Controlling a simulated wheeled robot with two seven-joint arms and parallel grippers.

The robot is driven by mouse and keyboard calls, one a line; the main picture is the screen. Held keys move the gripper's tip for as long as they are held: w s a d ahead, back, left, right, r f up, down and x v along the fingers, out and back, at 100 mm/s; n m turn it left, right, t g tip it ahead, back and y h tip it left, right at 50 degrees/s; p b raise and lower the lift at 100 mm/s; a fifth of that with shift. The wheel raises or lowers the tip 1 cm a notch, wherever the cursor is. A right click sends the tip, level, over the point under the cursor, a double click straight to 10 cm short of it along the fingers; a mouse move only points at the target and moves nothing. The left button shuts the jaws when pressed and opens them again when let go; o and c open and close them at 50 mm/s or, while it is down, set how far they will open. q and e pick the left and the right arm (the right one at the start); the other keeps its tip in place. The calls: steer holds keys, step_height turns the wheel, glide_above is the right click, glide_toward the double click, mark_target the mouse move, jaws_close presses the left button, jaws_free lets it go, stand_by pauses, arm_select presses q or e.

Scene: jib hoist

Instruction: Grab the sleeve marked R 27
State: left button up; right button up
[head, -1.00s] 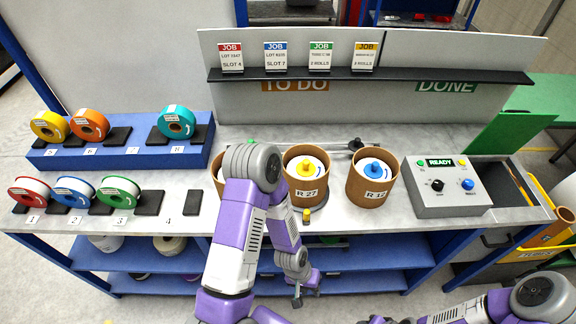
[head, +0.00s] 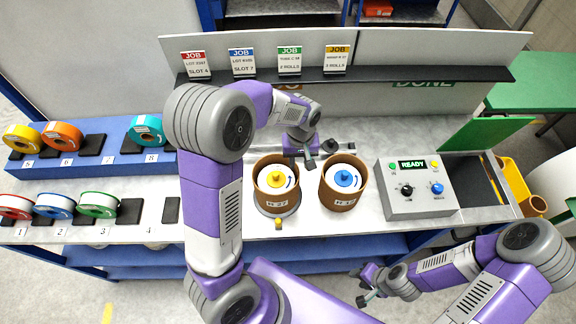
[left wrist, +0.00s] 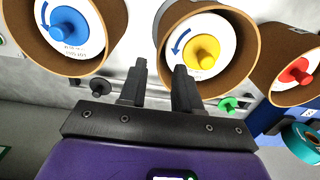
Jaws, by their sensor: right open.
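The sleeve marked R 27 (head: 277,208) is a brown cardboard cylinder standing upright on the bench, with a white disc and yellow knob inside. It also shows in the left wrist view (left wrist: 250,55). My left gripper (head: 308,160) is open and empty, just behind and to the right of this sleeve. In the left wrist view its two fingers (left wrist: 160,68) are apart at the sleeve's near rim; the right finger overlaps the rim in the picture. I cannot tell whether they touch. My right gripper (head: 366,286) is open, in front of the bench, away from the sleeves.
A similar sleeve with a blue knob (head: 343,197) stands close on the right. A red-knobbed sleeve (left wrist: 295,85) shows in the left wrist view; my left arm hides it in the head view. A grey READY control box (head: 418,190) stands further right. Tape rolls (head: 97,204) sit at left.

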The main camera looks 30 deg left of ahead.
arm_select(q)
steer(key=shift+f+p, duration=0.3)
steer(key=shift+f, duration=3.3)
steer(key=shift+s, duration=0.1)
steer(key=shift+c, duration=0.2)
jaws_close()
